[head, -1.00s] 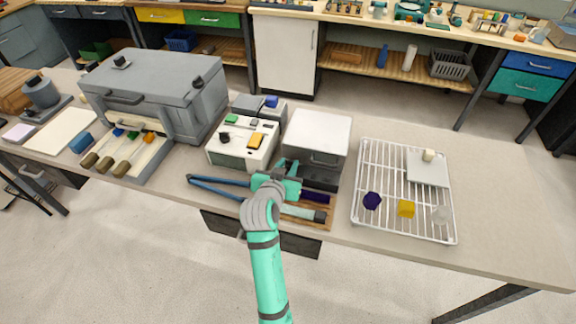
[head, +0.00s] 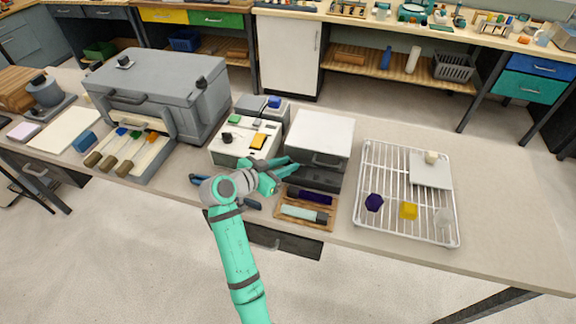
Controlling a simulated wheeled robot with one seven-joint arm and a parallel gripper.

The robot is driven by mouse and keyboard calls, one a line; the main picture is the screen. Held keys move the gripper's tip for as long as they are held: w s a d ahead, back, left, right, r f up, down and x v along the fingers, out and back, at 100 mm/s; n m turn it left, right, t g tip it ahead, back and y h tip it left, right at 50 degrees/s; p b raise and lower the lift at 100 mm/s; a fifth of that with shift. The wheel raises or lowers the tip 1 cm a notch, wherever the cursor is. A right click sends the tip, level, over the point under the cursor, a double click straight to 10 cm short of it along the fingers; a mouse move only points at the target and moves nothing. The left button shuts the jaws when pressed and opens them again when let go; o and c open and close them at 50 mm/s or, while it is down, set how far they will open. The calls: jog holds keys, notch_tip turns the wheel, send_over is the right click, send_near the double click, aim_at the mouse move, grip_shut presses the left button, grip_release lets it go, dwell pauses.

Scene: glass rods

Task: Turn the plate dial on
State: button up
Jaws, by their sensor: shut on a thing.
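A box with a white top plate (head: 322,131) and a dark grey front stands in the middle of the bench. My gripper (head: 289,168) is at the lower left of its front, with the fingers pointing right toward that face. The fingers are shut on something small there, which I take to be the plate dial. The dial itself is hidden by the fingers, so I cannot tell how it is turned. A handle (head: 327,161) shows on the box's front, right of my gripper.
A wooden tray (head: 307,225) with a dark purple rod and a pale rod lies just in front of the box. Blue tongs (head: 199,181) lie partly under my arm. A control box (head: 232,157) stands left, a wire rack (head: 405,232) with small pieces right.

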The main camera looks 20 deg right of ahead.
jog(key=shift+w+a+m+g+h, duration=0.1)
jog(key=shift+w+m+g+h, duration=0.2)
jog(key=shift+m+g, duration=0.55)
jog(key=shift+w+a+m+g+h, duration=0.15)
jog(key=shift+m+g+h, duration=0.15)
jog(key=shift+m+g, duration=0.55)
jog(key=shift+d, duration=0.1)
jog(key=o, duration=1.1)
jog(key=shift+c, duration=0.2)
